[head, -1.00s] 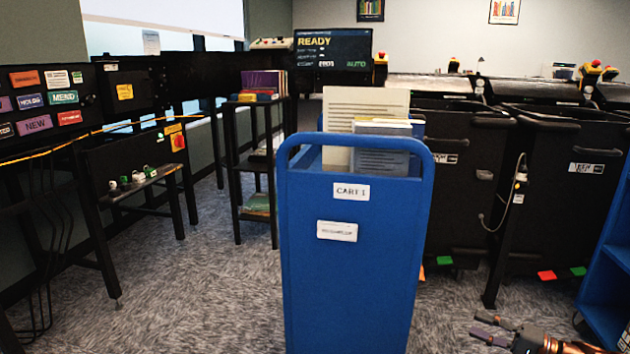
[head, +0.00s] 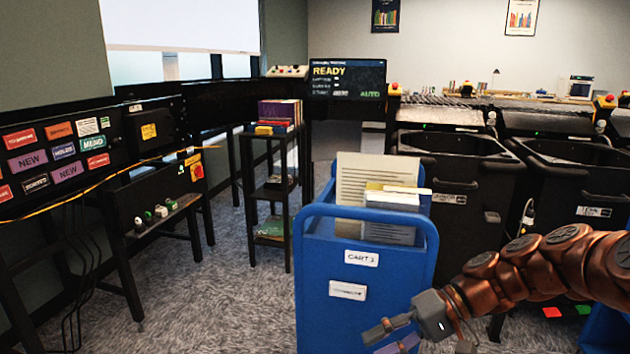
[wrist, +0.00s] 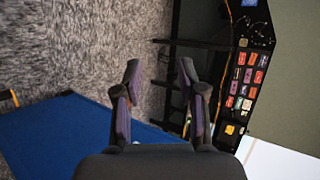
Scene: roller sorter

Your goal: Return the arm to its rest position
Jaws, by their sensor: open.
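My gripper (head: 392,336) is in the lower right of the head view, in front of the blue cart's lower right part. My copper-coloured arm reaches in from the right edge. In the wrist view my gripper (wrist: 158,88) shows its two fingers apart with nothing between them. The blue cart (head: 325,257) stands upright with papers and books (head: 385,195) in its top. Its blue side also fills the lower left of the wrist view (wrist: 60,140).
A black label panel (head: 50,160) and a small shelf (head: 272,130) stand at the left. Black bins (head: 450,190) line the right, under the roller sorter. A screen (head: 347,75) reads READY. Carpet (head: 225,285) is open left of the cart.

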